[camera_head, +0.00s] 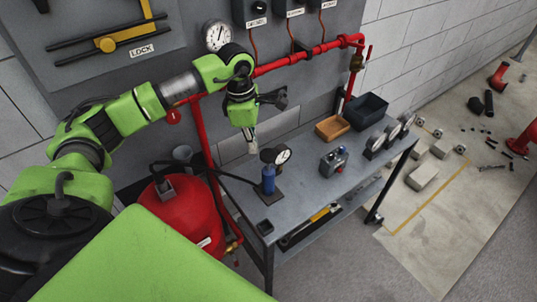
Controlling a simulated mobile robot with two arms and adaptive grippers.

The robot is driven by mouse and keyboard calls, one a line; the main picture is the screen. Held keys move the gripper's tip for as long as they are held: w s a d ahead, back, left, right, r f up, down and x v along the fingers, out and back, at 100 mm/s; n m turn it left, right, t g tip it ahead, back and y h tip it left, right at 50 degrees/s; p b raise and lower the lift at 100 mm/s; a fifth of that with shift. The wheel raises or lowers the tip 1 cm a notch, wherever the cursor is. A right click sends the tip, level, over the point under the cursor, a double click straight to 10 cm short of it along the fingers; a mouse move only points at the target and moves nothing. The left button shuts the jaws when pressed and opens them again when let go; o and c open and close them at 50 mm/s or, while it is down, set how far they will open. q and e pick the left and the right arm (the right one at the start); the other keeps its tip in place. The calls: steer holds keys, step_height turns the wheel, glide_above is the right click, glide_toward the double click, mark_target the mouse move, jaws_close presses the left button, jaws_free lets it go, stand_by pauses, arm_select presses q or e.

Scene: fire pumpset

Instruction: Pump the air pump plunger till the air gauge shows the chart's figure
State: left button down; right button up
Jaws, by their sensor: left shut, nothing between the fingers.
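The air pump (268,181) is a small blue upright cylinder on a dark base plate, on the grey bench's left part. A black fitting, possibly the plunger handle (266,156), shows at its top. The round white air gauge (284,154) sits just right of the pump top; its reading is too small to make out. My left gripper (252,148) points down above and slightly left of the pump, shut and empty, apparently apart from it. My right gripper is out of view. I cannot make out a chart.
The bench (310,192) also holds a small grey box (333,162), an orange tray (331,128), a dark bin (366,108) and several gauges (374,146). A red tank (187,215) stands left of it. A red pipe (300,57) runs along the wall panel behind.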

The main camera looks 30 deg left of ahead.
arm_select(q)
step_height(320, 180, up, 8)
steer(key=shift+s+a+f, duration=0.25)
steer(key=shift+a, duration=0.15)
stand_by(0.6)
